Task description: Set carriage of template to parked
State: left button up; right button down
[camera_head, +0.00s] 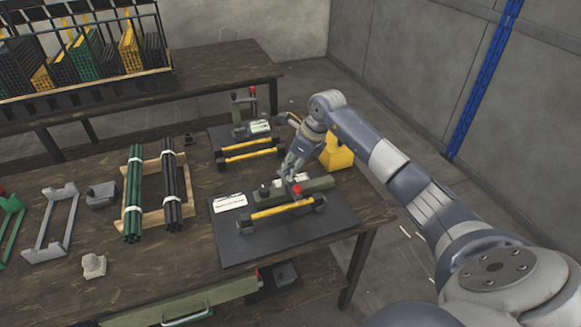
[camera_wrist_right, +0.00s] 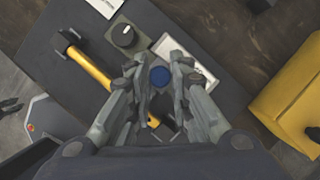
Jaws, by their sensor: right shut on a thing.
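A fixture stands on the front dark mat (camera_head: 230,250), with a green body (camera_head: 318,184), a red knob (camera_head: 297,189) and a small black dial (camera_head: 264,189). A yellow bar with black ends (camera_head: 283,209) lies along its front. My right gripper (camera_head: 293,165) is over the fixture's back side. The template and carriage cannot be clearly told apart. My left gripper is not in view.
A second fixture (camera_head: 241,115) with a yellow bar stands behind on another mat. A yellow box (camera_head: 338,152) is close to my right arm. Bundles of green rods (camera_head: 133,190) and black rods (camera_head: 172,190) lie left in a wooden cradle. A rack (camera_head: 85,85) stands at the back left.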

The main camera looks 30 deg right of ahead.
jog(key=shift+s+d+f, duration=0.1)
jog(key=shift+d, duration=0.35)
jog(key=d+b, duration=0.1)
jog(key=d, duration=0.2)
jog(key=s+d+b, duration=0.1)
jog(key=d, duration=0.2)
jog(key=s+d+b, duration=0.1)
jog(key=d, duration=0.3)
jog(key=shift+s, duration=0.2)
jog(key=shift+d, duration=0.1)
jog(key=c, duration=1.6)
grip_release()
jog(key=shift+d, duration=0.1)
jog(key=shift+c, duration=0.2)
jog(key=shift+o, duration=0.9)
jog(key=shift+s, duration=0.1)
jog(key=shift+r, duration=0.25)
jog(key=v, duration=1.1)
jog(key=shift+s+r, duration=0.15)
jog(key=shift+r, duration=0.15)
